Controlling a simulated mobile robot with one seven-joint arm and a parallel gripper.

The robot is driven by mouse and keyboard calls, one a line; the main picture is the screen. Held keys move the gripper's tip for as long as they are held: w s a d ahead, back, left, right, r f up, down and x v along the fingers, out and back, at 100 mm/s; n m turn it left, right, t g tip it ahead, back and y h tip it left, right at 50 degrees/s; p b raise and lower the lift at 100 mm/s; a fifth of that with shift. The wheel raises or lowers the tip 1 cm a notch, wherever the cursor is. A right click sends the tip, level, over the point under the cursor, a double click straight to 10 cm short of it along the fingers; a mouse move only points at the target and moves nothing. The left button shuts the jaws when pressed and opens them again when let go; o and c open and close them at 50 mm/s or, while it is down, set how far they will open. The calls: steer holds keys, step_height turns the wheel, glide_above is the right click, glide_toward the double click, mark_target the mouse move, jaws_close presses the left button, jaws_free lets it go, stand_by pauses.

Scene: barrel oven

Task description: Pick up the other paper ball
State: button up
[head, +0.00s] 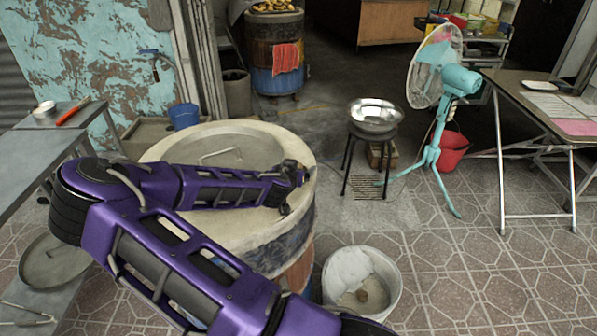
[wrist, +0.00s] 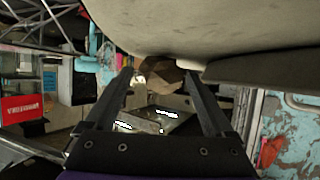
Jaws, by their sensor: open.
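A brown crumpled paper ball (wrist: 160,70) shows in the wrist view, between and just beyond the tips of my gripper (wrist: 163,76). The fingers stand apart on either side of it; I cannot tell whether they touch it. In the head view my gripper (head: 297,176) is at the right edge of the round pale oven top (head: 235,228), and the ball there is mostly hidden or too small to make out. Another small brown ball-like thing (head: 361,295) lies inside the white bucket (head: 391,300) on the floor, beside a crumpled white sheet (head: 347,270).
A round lid with a handle (head: 215,152) covers the oven top beside my arm. A black stool with a metal bowl (head: 374,115), a turquoise fan (head: 440,85) and a folding table (head: 530,95) stand to the right. Tiled floor between them and the bucket is clear.

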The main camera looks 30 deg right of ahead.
steer(key=shift+w+d+f, duration=0.1)
steer(key=shift+d, duration=0.05)
steer(key=c, duration=1.4)
